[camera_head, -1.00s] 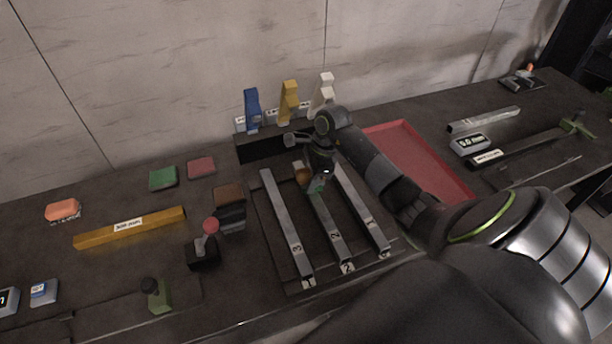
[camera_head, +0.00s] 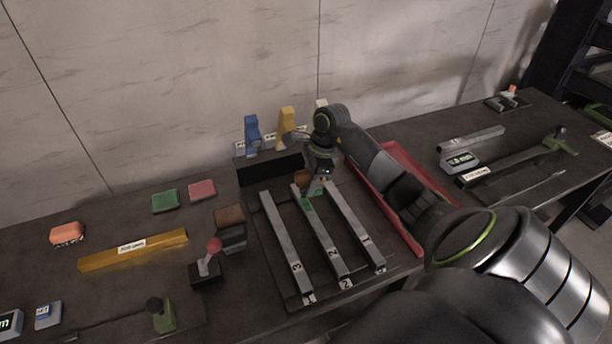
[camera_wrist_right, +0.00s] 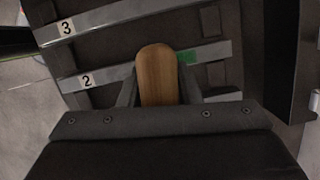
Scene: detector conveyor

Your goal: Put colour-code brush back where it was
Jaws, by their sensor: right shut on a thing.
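My right gripper (camera_head: 312,180) is over the far end of the middle bar. It is shut on a wooden-handled piece (camera_head: 301,177), which I take to be the brush. In the right wrist view the rounded wooden handle (camera_wrist_right: 157,75) sits between the two fingers, and the brush's tip is hidden. A green patch (camera_head: 307,203) shows on bar 2, close by the gripper; it also shows in the right wrist view (camera_wrist_right: 187,57). Blue (camera_head: 251,130), yellow (camera_head: 286,122) and partly hidden white (camera_head: 321,103) holders stand behind a black block (camera_head: 272,168). My left gripper is not in view.
Three numbered metal bars lie on a dark rack, with bar 3 (camera_head: 282,235) leftmost. A red tray (camera_head: 408,165) lies under my right forearm. A red-knobbed lever (camera_head: 211,255) and a brown-topped block (camera_head: 230,220) stand left of the rack. A yellow bar (camera_head: 133,250) lies farther left.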

